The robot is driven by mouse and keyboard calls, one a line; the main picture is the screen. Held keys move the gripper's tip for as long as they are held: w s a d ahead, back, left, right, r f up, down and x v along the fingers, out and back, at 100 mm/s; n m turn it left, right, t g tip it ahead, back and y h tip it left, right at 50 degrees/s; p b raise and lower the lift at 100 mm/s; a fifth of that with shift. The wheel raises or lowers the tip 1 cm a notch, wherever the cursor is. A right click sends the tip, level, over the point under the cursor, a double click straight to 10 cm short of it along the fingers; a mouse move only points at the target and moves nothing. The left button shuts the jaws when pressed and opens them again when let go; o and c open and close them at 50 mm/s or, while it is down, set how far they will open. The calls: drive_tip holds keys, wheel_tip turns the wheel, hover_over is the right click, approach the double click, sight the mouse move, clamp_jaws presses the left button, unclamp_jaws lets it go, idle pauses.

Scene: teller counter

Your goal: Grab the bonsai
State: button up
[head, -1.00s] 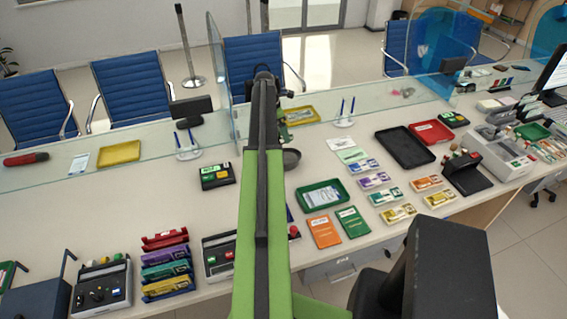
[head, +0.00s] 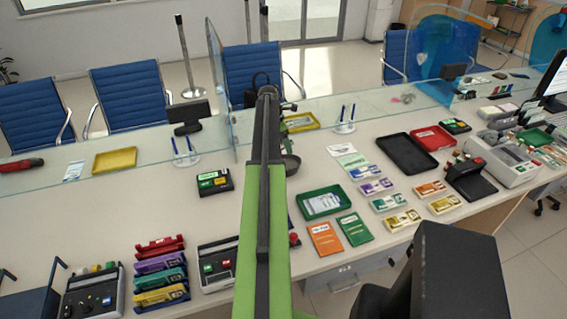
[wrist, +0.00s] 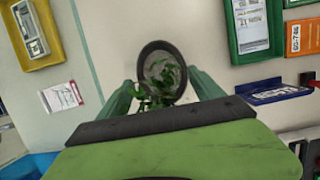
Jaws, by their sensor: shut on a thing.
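The bonsai (wrist: 160,88) shows as small green leaves in the wrist view, between the two green fingers of my gripper (wrist: 163,83). My gripper is shut on it. A round dark dish (wrist: 148,52) with a grey inside lies just beyond the leaves. I cannot tell whether the dish is part of the bonsai or touches the counter. In the head view my arm hides most of the bonsai and the gripper. Only the dark dish (head: 291,166) shows clearly, just right of my arm.
A green tray (head: 303,213) and orange booklet (head: 325,240) lie right of my arm. A black tray (head: 388,160) and red tray (head: 446,142) lie further right. A glass screen (head: 218,90) stands behind left.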

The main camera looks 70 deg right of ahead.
drive_tip(key=c, duration=1.2)
